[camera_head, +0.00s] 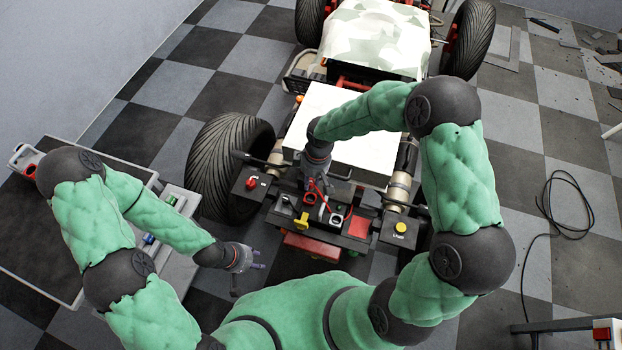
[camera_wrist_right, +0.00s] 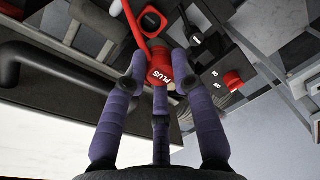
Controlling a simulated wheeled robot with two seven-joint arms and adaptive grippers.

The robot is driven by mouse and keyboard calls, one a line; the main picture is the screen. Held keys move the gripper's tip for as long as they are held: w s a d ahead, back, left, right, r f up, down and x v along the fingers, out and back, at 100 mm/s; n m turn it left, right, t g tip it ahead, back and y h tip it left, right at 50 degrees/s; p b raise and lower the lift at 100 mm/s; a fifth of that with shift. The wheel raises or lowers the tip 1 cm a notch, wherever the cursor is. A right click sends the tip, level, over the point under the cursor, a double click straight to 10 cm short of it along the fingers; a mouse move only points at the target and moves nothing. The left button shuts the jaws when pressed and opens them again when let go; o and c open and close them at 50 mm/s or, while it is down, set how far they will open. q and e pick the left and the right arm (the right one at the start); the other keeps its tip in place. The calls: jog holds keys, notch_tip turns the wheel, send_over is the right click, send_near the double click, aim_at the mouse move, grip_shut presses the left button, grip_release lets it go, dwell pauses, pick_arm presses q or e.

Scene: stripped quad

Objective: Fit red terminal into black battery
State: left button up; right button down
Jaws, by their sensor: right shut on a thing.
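My right gripper (camera_head: 319,186) reaches over the front of the buggy. In the right wrist view its purple fingers (camera_wrist_right: 160,88) are shut on the red terminal (camera_wrist_right: 160,66), marked PLUS, with a red cable running from it. A red square ring (camera_wrist_right: 151,21) shows just beyond the terminal, apart from it in the picture. In the head view the black battery (camera_head: 323,214) lies below the right gripper, with a red ring (camera_head: 310,198) and a pale ring (camera_head: 336,218) on top. Exact height above it cannot be told. My left gripper (camera_head: 246,275) is open and empty, left of the buggy's front.
A yellow handle (camera_head: 301,221), a red knob (camera_head: 251,183) and a yellow button (camera_head: 401,227) stand around the battery. A white panel (camera_head: 300,125) lies behind it. A grey cart (camera_head: 170,270) is at left. A black cable (camera_head: 565,205) lies on the floor at right.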

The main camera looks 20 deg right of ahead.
aim_at(311, 189)
jog(key=shift+f+b, duration=1.95)
jog(key=shift+f, duration=0.95)
jog(key=shift+f+b, duration=0.55)
jog(key=shift+f, duration=0.3)
jog(key=shift+r, duration=0.25)
jog(key=shift+r+p, duration=0.35)
jog(key=shift+p, duration=0.15)
jog(key=shift+f+b, duration=0.5)
jog(key=shift+f, duration=0.05)
dwell(1.2)
jog(key=c, duration=0.9)
grip_release()
jog(key=shift+c, duration=0.2)
